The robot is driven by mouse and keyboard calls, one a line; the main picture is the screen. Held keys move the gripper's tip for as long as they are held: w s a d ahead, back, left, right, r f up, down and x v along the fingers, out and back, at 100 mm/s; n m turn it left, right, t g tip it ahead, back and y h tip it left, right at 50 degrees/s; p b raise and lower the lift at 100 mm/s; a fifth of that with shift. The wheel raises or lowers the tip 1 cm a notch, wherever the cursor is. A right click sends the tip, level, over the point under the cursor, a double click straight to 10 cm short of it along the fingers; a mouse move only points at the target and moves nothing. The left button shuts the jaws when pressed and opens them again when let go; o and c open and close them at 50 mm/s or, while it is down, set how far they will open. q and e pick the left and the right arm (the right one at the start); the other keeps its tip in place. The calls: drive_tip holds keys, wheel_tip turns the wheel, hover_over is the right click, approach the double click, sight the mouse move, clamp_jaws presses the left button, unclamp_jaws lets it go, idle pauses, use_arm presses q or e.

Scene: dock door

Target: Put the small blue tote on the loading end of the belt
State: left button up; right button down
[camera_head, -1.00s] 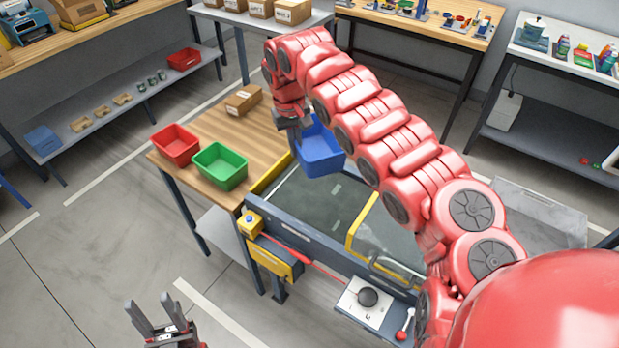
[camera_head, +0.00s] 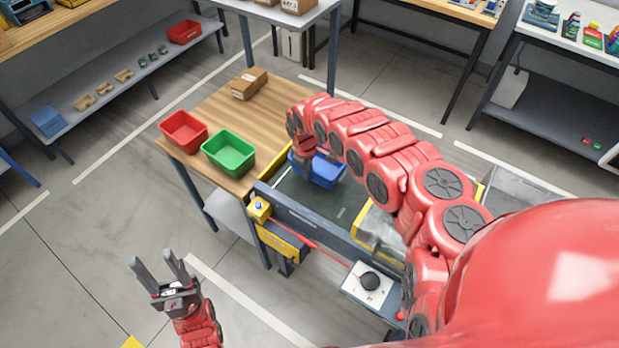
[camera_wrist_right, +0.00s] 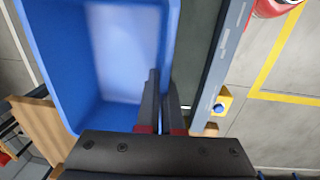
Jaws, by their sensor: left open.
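The small blue tote (camera_head: 326,172) is over the belt's near-left end, beside the wooden table. I cannot tell whether its base touches the belt (camera_head: 338,206). My right gripper (camera_head: 303,152) is at the tote's left side, partly hiding it. In the right wrist view, the gripper's fingers (camera_wrist_right: 164,92) are close together with the wall of the tote (camera_wrist_right: 78,98) between them; the tote looks empty. My left gripper (camera_head: 157,263) is open and empty above the floor at the lower left.
A red bin (camera_head: 184,132), a green bin (camera_head: 229,153) and a cardboard box (camera_head: 249,84) stand on the wooden table (camera_head: 217,107). The belt has a raised side rail (camera_head: 310,222), a yellow button box (camera_head: 259,209) and a control panel (camera_head: 367,284).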

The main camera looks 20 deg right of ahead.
drive_tip(key=shift+f, duration=0.6)
drive_tip(key=shift+a+f, duration=0.1)
drive_tip(key=shift+f, duration=1.3)
drive_tip(key=shift+f, duration=0.2)
drive_tip(key=c, duration=1.1)
unclamp_jaws()
drive_tip(key=shift+r, duration=0.15)
